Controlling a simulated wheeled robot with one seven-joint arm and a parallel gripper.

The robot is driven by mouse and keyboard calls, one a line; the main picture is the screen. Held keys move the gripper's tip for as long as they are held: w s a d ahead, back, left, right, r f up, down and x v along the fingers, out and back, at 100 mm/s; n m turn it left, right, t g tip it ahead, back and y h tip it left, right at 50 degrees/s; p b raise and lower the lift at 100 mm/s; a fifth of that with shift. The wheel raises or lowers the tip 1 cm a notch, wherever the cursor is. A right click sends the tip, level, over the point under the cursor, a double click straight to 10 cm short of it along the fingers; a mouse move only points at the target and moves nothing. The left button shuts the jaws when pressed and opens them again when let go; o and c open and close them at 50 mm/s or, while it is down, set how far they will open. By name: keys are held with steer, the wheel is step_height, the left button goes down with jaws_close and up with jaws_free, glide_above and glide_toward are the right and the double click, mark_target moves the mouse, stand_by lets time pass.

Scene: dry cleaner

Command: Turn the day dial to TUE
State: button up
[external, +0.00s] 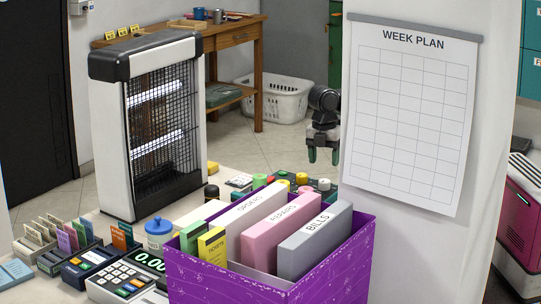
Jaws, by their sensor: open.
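My gripper (323,156) hangs at the right of the middle, beside the edge of the white pillar. Its two green-tipped fingers point down and stand apart, with nothing between them. It is above the far end of the counter, over a group of small round coloured things (302,180) on a dark green base. The purple box and its folders hide part of that group. I cannot make out a day dial or the word TUE in this view.
A purple box (330,272) with upright folders stands in front. A tall heater (155,120) stands on the left. A calculator (122,284) and small card racks fill the near left counter. The pillar with a week plan (412,120) closes off the right.

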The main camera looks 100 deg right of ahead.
mark_target(324, 181)
steer(key=shift+s+f, duration=0.1)
steer(key=shift+f, duration=3.45)
steer(key=c, duration=0.9)
